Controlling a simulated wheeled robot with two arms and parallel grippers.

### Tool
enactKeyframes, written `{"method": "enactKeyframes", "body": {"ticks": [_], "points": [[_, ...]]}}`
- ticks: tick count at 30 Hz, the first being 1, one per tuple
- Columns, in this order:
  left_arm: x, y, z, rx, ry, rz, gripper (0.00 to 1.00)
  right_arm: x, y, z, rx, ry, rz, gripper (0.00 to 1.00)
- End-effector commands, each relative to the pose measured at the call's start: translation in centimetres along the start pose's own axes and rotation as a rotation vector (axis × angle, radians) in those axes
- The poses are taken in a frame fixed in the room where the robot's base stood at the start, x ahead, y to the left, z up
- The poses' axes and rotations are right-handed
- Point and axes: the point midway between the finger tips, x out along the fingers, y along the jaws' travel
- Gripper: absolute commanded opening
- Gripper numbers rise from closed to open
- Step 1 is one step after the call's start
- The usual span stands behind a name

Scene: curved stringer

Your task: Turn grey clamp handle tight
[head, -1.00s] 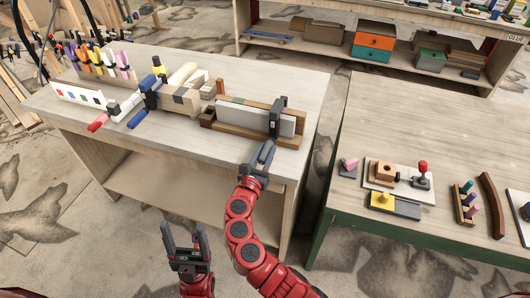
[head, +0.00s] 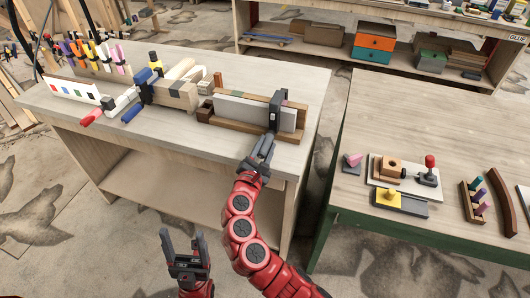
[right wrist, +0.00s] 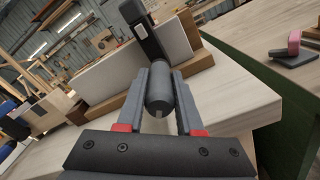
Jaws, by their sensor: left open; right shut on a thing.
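The grey clamp (head: 276,107) stands upright over a pale board in a wooden holder near the right end of the left bench. It also shows at the top of the right wrist view (right wrist: 143,30). Its grey cylindrical handle (right wrist: 160,92) points toward the right wrist camera. My right gripper (head: 262,150) is at the bench's front edge, shut on this handle, with one finger on each side in the right wrist view. In the head view the gripper mostly hides the handle. My left gripper (head: 186,245) is open and empty, low in front of the bench.
The wooden holder (head: 233,125) with the pale board (head: 240,108) lies beside the clamp. Other clamps with red (head: 92,117) and blue (head: 132,113) handles are to the left. A green-sided table (head: 420,115) stands at right, beyond a floor gap.

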Motion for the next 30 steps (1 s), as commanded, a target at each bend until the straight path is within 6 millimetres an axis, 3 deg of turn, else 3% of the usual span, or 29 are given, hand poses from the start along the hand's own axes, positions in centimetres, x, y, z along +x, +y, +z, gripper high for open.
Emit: {"method": "enactKeyframes", "body": {"ticks": [1, 30], "points": [[-1.1, 0.1, 0.2, 0.0, 0.0, 0.0, 0.7, 0.0, -0.3, -0.4, 0.044, -0.003, 0.002, 0.0], [-13.4, 0.7, 2.3, 0.0, 0.0, 0.0, 0.7, 0.0, -0.8, -0.8, 0.966, -0.001, 0.017, 0.0]]}}
